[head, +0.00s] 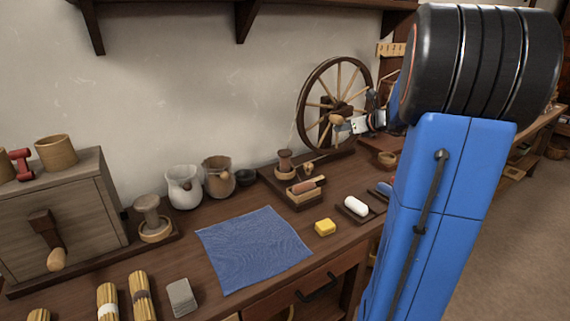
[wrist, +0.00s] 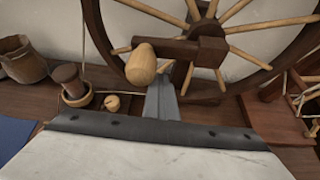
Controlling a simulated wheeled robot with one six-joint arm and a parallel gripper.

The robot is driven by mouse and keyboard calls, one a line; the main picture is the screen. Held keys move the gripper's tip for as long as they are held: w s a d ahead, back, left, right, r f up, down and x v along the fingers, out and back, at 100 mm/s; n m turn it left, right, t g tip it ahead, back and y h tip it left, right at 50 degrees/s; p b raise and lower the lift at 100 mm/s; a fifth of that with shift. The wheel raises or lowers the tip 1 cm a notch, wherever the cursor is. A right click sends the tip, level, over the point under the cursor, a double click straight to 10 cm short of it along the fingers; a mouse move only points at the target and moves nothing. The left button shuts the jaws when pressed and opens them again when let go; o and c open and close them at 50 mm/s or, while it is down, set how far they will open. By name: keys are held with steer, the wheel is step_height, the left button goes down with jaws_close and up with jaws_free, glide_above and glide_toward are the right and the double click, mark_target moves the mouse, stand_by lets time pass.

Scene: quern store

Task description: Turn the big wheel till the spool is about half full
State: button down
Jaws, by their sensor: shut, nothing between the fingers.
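The big wheel (head: 303,118) is a dark wooden rim with pale spokes, upright at the back of the bench. Its crank arm (wrist: 185,50) crosses the hub and ends in a pale rounded wooden knob (wrist: 141,66). My gripper (head: 345,126) is shut and empty, close by the knob; in the wrist view its fingers (wrist: 161,100) lie just right of and below the knob. I cannot tell whether they touch it. A brown spool-like piece (head: 285,159) stands in a pale round base left of the wheel, also in the wrist view (wrist: 70,80). I cannot make out how much is wound on it.
Jugs (head: 184,187) stand at the back. A wooden box with a crank (head: 60,215) is at left.

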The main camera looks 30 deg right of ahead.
steer(key=c, duration=1.3)
jaws_free()
steer(key=shift+a+r, duration=0.1)
steer(key=shift+a, duration=0.05)
steer(key=shift+c, duration=0.2)
steer(key=v, duration=0.7)
steer(key=s+a+f+n+g+y, duration=0.1)
steer(key=s+a+f+n+g, duration=0.15)
steer(key=a+n, duration=0.5)
steer(key=s+a+f+n+g+y, duration=0.15)
steer(key=s+a+n, duration=0.25)
steer(key=a, duration=0.7)
steer(key=s+a+f+n+g, duration=0.25)
steer(key=a+n, duration=0.35)
steer(key=a, duration=0.4)
steer(key=s+a+f+n+h, duration=0.1)
steer(key=s+a+f+n, duration=0.2)
steer(key=s+n, duration=0.6)
steer(key=s+a+f+n+g+h, duration=0.1)
steer(key=s+a+f+n+h, duration=0.1)
steer(key=s+n, duration=0.6)
step_height(320, 180, down, 3)
steer(key=shift+s+a+r+n, duration=0.15)
steer(key=shift+s+a+n, duration=0.2)
steer(key=shift+s+a, duration=0.55)
